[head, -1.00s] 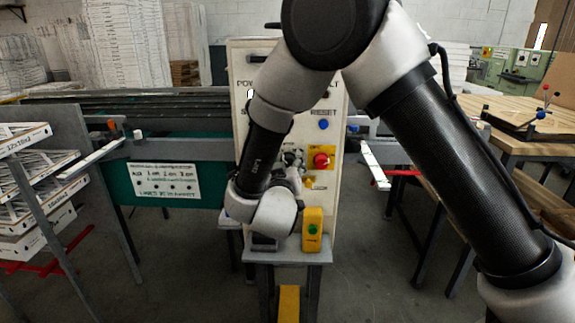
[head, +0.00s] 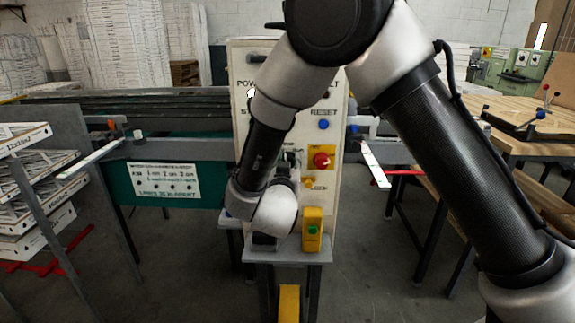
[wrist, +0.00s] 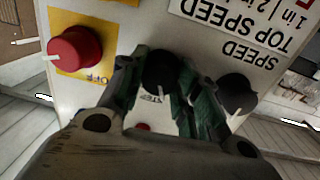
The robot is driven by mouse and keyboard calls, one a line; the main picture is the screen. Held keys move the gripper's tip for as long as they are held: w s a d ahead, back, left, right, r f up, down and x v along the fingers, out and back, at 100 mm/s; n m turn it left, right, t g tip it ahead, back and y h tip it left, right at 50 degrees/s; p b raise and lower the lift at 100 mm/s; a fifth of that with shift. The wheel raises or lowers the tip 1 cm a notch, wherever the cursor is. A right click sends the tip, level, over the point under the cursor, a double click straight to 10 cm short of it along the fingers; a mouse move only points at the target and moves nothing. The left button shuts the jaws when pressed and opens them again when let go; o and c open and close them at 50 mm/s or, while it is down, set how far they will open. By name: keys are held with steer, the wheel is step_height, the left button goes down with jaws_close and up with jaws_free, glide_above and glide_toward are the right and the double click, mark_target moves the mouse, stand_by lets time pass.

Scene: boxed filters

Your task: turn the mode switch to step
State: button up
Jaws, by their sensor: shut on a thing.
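The mode switch (wrist: 160,70) is a black round knob with a white pointer mark, in the middle of the wrist view. Its pointer aims down in that view, toward a small printed label that seems to read STEP. My gripper (wrist: 158,83) is shut on this knob, with one dark green finger on each side of it. In the head view my gripper (head: 288,160) is at the panel face, left of the red knob, and mostly hidden by my wrist. The mode switch cannot be made out there.
A red knob (wrist: 75,50) on a yellow plate and a second black knob (wrist: 238,92) flank my fingers closely. The control panel (head: 340,112) carries a blue button (head: 323,125). A yellow box with a green button (head: 313,230) stands below, right of my wrist.

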steer(key=m, duration=0.4)
steer(key=shift+m, duration=0.4)
steer(key=shift+r, duration=0.1)
steer(key=o, duration=1)
steer(key=s, duration=1.2)
steer(key=shift+a+r, duration=0.2)
steer(key=shift+a, duration=0.2)
